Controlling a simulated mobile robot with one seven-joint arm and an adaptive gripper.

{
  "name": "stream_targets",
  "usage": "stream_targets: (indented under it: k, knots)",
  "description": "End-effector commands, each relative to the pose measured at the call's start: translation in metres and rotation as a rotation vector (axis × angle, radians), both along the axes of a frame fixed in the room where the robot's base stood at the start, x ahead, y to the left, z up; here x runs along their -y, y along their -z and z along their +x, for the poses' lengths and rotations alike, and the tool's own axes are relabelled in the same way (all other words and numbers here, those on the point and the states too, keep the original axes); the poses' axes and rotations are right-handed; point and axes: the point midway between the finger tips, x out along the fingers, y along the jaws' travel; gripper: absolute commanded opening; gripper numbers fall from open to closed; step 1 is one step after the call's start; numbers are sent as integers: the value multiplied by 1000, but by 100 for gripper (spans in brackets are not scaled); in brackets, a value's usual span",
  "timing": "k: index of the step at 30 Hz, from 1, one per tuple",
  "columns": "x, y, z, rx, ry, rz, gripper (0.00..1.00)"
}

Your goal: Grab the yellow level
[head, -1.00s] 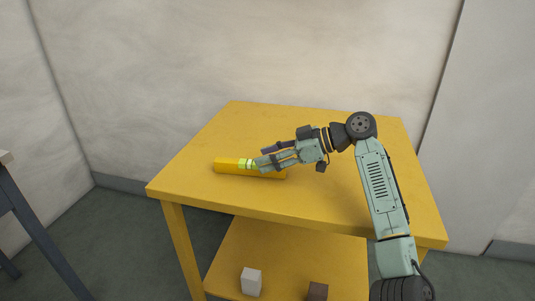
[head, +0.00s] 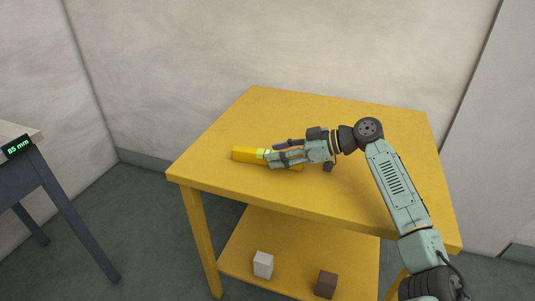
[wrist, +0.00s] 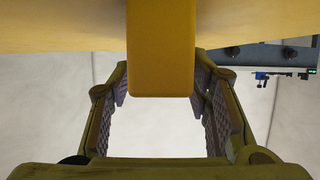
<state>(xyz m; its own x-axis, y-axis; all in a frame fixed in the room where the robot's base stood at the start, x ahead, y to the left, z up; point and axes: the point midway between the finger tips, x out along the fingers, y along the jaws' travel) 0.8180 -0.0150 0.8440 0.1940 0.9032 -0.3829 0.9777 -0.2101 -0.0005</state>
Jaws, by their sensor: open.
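The yellow level (head: 245,154) lies on the top of the yellow table (head: 255,108), toward its left side.
A white block (head: 263,264) and a brown block (head: 326,284) stand on the table's lower shelf (head: 300,247). A grey table (head: 50,170) with a small display reading 85 mm (head: 17,147) is at the left. A wall stands behind the yellow table. The tabletop around the level is clear.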

Motion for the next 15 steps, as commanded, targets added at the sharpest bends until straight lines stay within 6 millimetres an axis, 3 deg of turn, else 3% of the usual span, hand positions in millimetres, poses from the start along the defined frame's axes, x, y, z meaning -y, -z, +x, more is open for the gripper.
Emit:
stream_targets:
  k: [4,11,15]
  knots:
    - [-12,5,2,-1,0,-1,45]
    - [-13,6,2,0,0,0,45]
    - [-12,6,2,0,0,0,36]
